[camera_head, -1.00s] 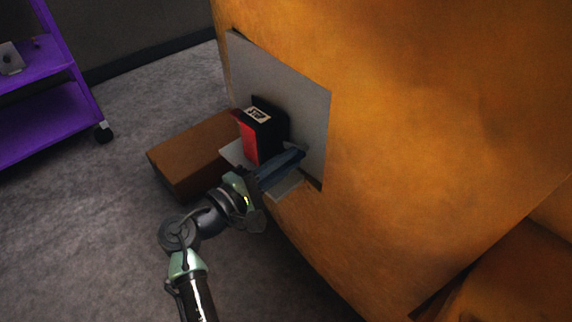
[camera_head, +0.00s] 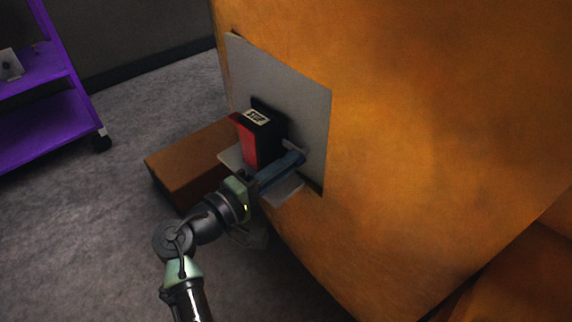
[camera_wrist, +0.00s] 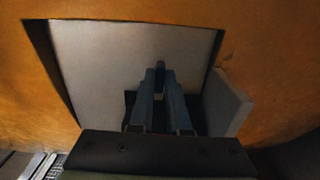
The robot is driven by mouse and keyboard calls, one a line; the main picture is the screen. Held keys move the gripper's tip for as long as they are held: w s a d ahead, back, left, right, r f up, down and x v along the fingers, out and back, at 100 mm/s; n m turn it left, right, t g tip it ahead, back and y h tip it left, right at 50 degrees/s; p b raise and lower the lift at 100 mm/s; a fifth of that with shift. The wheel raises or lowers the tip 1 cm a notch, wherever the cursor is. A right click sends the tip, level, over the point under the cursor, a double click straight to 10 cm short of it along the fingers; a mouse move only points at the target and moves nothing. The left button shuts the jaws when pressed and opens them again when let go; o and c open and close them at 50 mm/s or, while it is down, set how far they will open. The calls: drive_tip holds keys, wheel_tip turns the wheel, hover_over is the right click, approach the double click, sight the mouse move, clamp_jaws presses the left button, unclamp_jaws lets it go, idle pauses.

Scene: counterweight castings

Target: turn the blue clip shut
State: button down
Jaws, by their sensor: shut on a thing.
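The blue clip (camera_wrist: 160,67) shows in the wrist view as a small dark-blue piece against the grey panel, between the tips of my two blue-grey fingers. My gripper (camera_wrist: 160,84) is shut on it. In the head view my gripper (camera_head: 293,160) reaches in from the lower left, its fingers pointing at the panel just right of a red and black block (camera_head: 258,138). There the fingers mostly hide the clip, and I cannot tell how far it is turned. The grey panel (camera_head: 306,110) is set in a large orange casting (camera_head: 420,120).
A light grey ledge (camera_head: 286,192) juts from the panel below my fingers; it also shows at the right in the wrist view (camera_wrist: 228,104). A brown block (camera_head: 190,155) lies on the floor behind. A purple shelf cart (camera_head: 50,125) stands at far left. Floor between is clear.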

drive_tip(key=c, duration=0.9)
unclamp_jaws()
drive_tip(key=shift+p+v, duration=1.95)
drive_tip(key=shift+v, duration=4.6)
drive_tip(key=shift+w, duration=0.1)
